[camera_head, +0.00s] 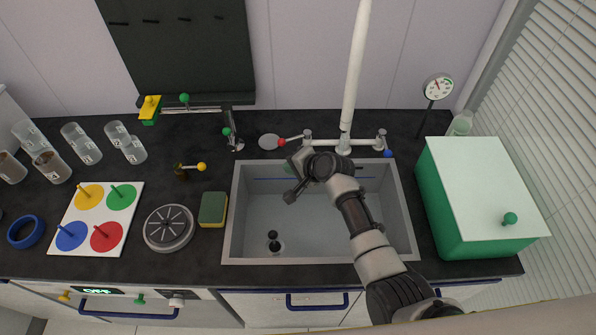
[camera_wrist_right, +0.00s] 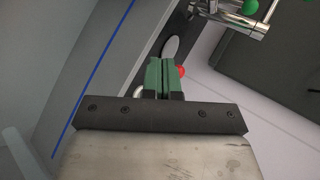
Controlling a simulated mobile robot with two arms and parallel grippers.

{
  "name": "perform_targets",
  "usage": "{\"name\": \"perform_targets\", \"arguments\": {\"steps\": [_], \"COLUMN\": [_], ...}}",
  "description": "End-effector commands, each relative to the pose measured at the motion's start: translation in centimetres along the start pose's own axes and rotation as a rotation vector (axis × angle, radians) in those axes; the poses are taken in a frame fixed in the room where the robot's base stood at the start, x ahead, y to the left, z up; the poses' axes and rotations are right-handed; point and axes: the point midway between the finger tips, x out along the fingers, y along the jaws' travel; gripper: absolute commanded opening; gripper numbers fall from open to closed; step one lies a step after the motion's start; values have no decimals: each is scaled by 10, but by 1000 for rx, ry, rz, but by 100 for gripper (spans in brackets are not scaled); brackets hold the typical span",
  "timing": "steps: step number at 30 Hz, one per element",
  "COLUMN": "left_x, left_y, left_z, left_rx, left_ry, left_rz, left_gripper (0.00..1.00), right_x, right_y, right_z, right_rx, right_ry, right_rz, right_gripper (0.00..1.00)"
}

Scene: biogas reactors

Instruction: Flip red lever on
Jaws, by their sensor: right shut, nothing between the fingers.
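The red lever (camera_head: 282,142) is a small red-tipped handle at the left end of the sink tap (camera_head: 344,144), behind the sink's back rim. In the right wrist view its red tip (camera_wrist_right: 181,71) shows just beside my fingertips, partly hidden by them. My right gripper (camera_head: 300,158) is over the back left of the sink, close in front of the lever. In the wrist view its green fingers (camera_wrist_right: 166,64) are shut together with nothing between them. I cannot tell whether they touch the lever. My left gripper is not in view.
A grey oval disc (camera_head: 269,142) lies beside the red lever. A blue knob (camera_head: 388,153) is at the tap's right end. The sink (camera_head: 320,231) is below my arm. A sponge (camera_head: 213,209) lies left of it; a green box (camera_head: 480,195) stands right.

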Motion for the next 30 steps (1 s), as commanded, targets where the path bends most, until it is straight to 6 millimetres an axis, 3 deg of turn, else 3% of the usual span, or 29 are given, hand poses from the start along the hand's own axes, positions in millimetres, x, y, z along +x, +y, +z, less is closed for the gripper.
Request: {"name": "perform_targets", "arguments": {"steps": [9, 13, 19, 30], "left_x": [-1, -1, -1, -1], "left_y": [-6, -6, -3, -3], "left_z": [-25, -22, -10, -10], "left_rx": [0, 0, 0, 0], "left_ry": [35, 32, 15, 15], "left_rz": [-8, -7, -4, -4], "left_gripper": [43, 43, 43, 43], "right_x": [-42, -52, -58, -58], "right_y": [-3, -4, -5, -5], "right_z": [22, 27, 30, 30], "right_rx": [0, 0, 1, 1], "right_ry": [1, 1, 1, 1], "right_rz": [0, 1, 2, 2], "right_gripper": [0, 0, 0, 0]}}
